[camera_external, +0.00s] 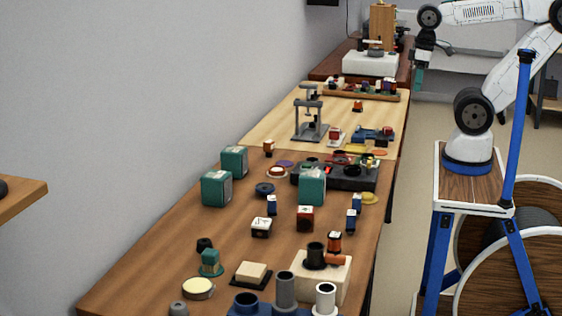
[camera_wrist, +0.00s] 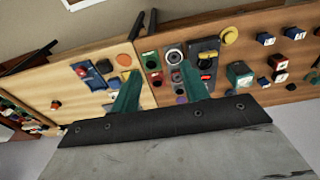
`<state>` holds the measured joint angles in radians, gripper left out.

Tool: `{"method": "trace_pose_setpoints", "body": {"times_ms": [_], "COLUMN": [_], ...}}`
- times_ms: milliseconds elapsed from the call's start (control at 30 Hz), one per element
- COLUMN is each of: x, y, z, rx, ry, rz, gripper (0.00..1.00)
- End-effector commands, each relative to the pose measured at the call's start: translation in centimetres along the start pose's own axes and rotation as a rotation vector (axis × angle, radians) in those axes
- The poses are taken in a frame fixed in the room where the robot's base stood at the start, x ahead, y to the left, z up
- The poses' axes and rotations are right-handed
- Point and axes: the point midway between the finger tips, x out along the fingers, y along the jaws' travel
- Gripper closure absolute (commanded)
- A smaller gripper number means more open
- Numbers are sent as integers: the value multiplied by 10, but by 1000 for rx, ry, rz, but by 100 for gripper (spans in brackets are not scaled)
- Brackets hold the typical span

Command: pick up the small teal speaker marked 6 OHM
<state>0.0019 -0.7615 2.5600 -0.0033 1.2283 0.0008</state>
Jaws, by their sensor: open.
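Three teal boxes stand on the near brown table in the external view: one at the back left (camera_external: 234,160), one in front of it (camera_external: 216,188) and one by the dark panel (camera_external: 312,188). A smaller teal piece on a round base (camera_external: 210,262) stands nearer the camera. No 6 OHM marking is readable, so I cannot tell which is the speaker. One teal box also shows in the wrist view (camera_wrist: 238,73). My gripper (camera_external: 419,78) is raised beyond the table's right edge, away from these pieces. Its teal fingers (camera_wrist: 159,72) are apart with nothing held between them.
A dark panel (camera_external: 345,178) with coloured parts lies across the table's middle. A grey stand (camera_external: 310,120) rises behind it. Grey and white cylinders (camera_external: 285,290) and a cream block (camera_external: 325,275) crowd the near end. Small blocks stand between. The wall borders the left side.

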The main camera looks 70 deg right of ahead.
Motion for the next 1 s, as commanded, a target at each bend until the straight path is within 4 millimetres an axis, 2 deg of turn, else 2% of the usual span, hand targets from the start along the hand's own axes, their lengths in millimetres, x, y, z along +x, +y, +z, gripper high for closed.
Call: {"method": "trace_pose_setpoints", "body": {"times_ms": [33,167,433,567,667,833,1000], "x": [0,0,0,-5,-13,-23,-16], "y": [0,0,0,-2,-6,-23,-54], "z": [0,0,-1,-16,-49,-130,-214], "rx": [0,0,0,1,8,26,41], "ry": [0,0,0,3,11,40,77], "rz": [0,0,0,6,18,45,63], "gripper": [47,11,11,11,11,11,11]}}
